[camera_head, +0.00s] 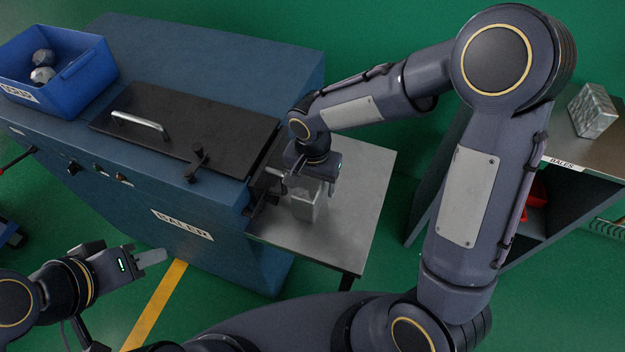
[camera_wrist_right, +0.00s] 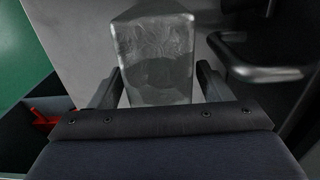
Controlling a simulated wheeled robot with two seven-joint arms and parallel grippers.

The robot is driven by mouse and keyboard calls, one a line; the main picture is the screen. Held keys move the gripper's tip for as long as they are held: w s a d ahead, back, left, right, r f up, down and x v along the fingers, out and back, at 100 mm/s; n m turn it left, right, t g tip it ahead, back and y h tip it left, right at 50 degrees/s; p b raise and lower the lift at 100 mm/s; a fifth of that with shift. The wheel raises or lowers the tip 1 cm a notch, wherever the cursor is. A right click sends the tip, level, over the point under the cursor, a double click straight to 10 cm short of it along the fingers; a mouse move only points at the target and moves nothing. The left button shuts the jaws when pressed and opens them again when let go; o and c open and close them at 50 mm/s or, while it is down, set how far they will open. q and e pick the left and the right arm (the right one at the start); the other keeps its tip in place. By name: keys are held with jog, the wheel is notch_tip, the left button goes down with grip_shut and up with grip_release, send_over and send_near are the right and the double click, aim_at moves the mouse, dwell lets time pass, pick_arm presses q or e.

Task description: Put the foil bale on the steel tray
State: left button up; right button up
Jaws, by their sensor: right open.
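A shiny silver foil bale (camera_head: 304,207) stands on a grey metal plate (camera_head: 345,240) beside the baler's outlet. My right gripper (camera_head: 308,186) is over the bale, pointing down and partly covering it. In the right wrist view the bale (camera_wrist_right: 153,62) sits between the open fingers of my right gripper (camera_wrist_right: 158,82), with a visible gap on at least one side. A steel top labelled BALES (camera_head: 562,148) is at the right, with another foil bale (camera_head: 593,110) on it. My left gripper (camera_head: 150,258) is empty at the lower left; its finger gap is unclear.
The blue baler (camera_head: 215,60) fills the left, with a black lid (camera_head: 180,118) and a handle. A blue bin (camera_head: 85,75) with crumpled foil stands on it. A dark bar (camera_wrist_right: 265,72) is close to my right gripper. The BALES top has bare room before its bale.

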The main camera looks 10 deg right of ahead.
jog(key=shift+r, duration=0.1)
notch_tip(320, 180, up, 12)
jog(key=shift+r+p, duration=0.1)
jog(key=shift+p, duration=0.25)
jog(key=s+d+r+n+t+y, duration=0.1)
jog(key=s+d+n+t+y, duration=0.1)
jog(key=s+d, duration=0.3)
jog(key=s+d+r+n+t+y, duration=0.1)
jog(key=s+d+n+t, duration=0.2)
jog(key=s, duration=0.9)
jog(key=shift+d+t+y, duration=0.3)
jog(key=shift+d+y, duration=0.1)
jog(key=shift+d, duration=0.8)
